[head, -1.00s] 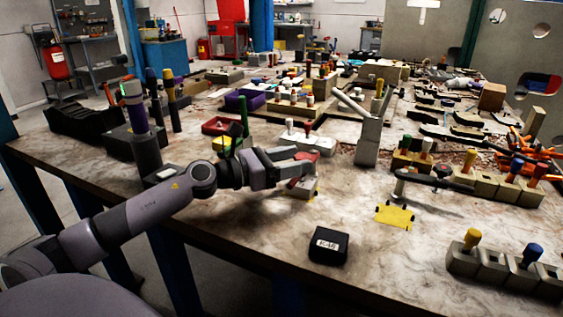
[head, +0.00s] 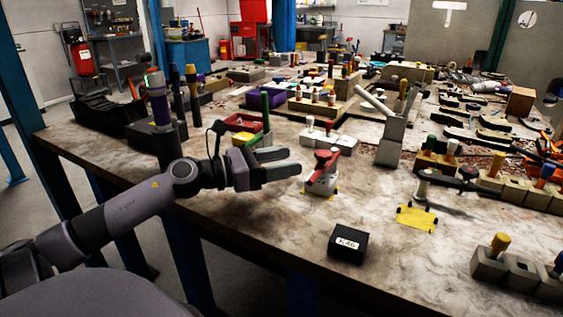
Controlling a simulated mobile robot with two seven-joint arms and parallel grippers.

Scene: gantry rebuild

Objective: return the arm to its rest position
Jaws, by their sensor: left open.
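My left arm comes in from the left in the head view, over the near edge of the workbench (head: 270,240). My left gripper (head: 292,162) is open and empty, its two fingers pointing right. Just right of its fingertips, a red-handled grey tool or block (head: 322,178) stands on the bench on a yellow patch. The fingertips look apart from it. My right gripper is not in view.
A black box labelled K46 (head: 347,243) lies near the bench's front edge. A yellow plate (head: 415,217) lies right of it. Grey blocks with coloured pegs (head: 505,268) stand at the right. Tall dark cylinders (head: 160,108) stand behind my arm.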

